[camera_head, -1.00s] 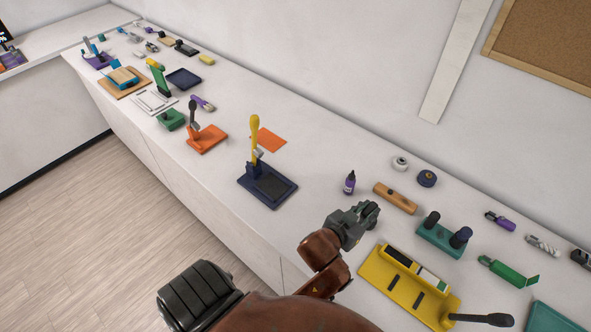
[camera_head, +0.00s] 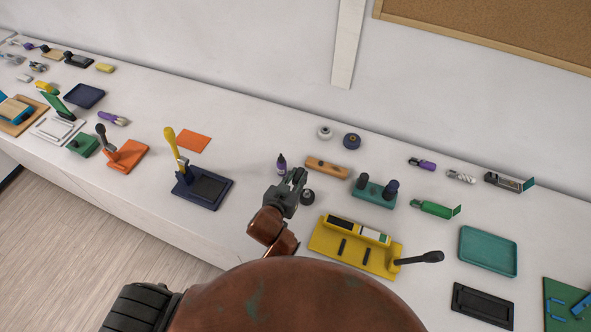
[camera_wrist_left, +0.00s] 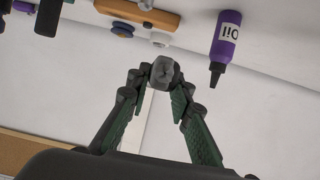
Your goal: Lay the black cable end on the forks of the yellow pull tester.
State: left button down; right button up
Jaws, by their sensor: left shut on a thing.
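The yellow pull tester (camera_head: 325,239) lies on the counter in the head view, right of my left gripper. My right gripper is not in view.
A dark round piece (camera_head: 307,196) shows just right of the gripper. A teal stand (camera_head: 374,193) is behind the tester. A navy press (camera_head: 203,189) is left, with bare counter between.

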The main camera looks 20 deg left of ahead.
aim_at(301, 169)
pick_arm(q)
jog(key=x, duration=0.4)
jog(key=shift+w+a+f, duration=0.1)
jog(key=shift+w+a, duration=0.2)
jog(key=shift+w, duration=0.05)
jog(key=w+f, duration=0.2)
jog(key=f, duration=0.1)
jog(key=w+f, duration=0.1)
jog(key=f, duration=0.1)
jog(key=shift+w, duration=0.35)
jog(key=shift+w+f, duration=0.1)
jog(key=shift+f, duration=0.05)
notch_tip(301, 169, down, 3)
jog(key=shift+w, duration=0.2)
jog(key=shift+f, duration=0.2)
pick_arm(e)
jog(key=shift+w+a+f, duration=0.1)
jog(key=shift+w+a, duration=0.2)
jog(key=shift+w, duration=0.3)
pick_arm(q)
jog(key=shift+f, duration=0.2)
jog(key=c, duration=2)
grip_release()
